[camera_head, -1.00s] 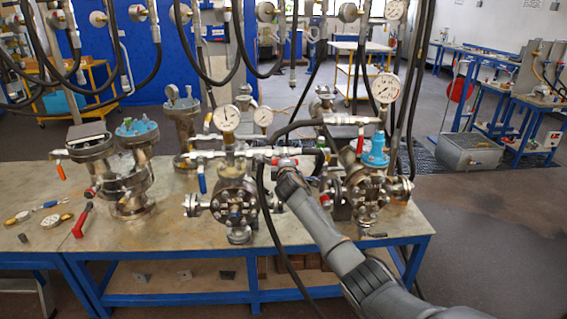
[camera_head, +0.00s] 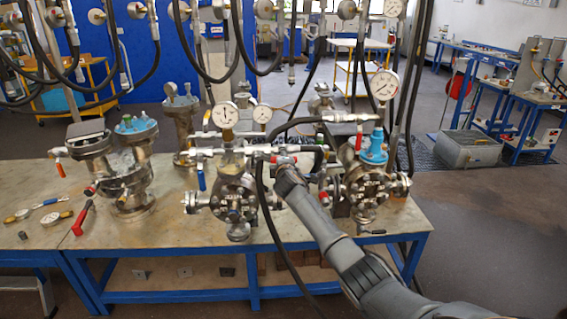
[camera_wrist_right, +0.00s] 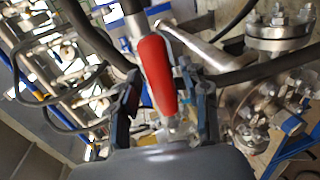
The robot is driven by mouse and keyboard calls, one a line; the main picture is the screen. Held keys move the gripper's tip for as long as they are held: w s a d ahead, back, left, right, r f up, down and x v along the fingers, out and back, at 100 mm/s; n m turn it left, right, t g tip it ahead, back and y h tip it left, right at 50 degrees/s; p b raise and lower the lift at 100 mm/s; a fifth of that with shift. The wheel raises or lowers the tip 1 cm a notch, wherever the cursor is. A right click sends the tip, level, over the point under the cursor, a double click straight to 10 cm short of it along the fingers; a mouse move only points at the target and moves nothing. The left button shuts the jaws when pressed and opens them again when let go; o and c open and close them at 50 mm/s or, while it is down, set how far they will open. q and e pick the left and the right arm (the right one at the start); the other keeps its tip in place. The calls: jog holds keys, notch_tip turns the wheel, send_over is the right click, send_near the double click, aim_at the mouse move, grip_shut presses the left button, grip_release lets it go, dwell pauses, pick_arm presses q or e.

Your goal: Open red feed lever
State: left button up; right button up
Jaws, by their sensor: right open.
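The red lever (camera_wrist_right: 155,72) fills the middle of the right wrist view and lies between the two fingers of my right gripper (camera_wrist_right: 165,104). The gripper is open, with a finger on each side of the lever. Whether either finger touches it I cannot tell. In the head view my right gripper (camera_head: 281,163) is at the pipework between the two middle flanged vessels. A bit of red shows at its tip, and the rest of the lever is hidden there. My left gripper is not in view.
Flanged vessels (camera_head: 236,203) and (camera_head: 366,187) stand left and right of my gripper, with gauges and black hoses around. A dark hose (camera_wrist_right: 88,32) runs close to the lever. A red-handled tool (camera_head: 82,218) lies on the table (camera_head: 160,238) at left.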

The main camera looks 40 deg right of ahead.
jog(key=shift+s, duration=0.1)
jog(key=v, duration=1.2)
dwell(0.4)
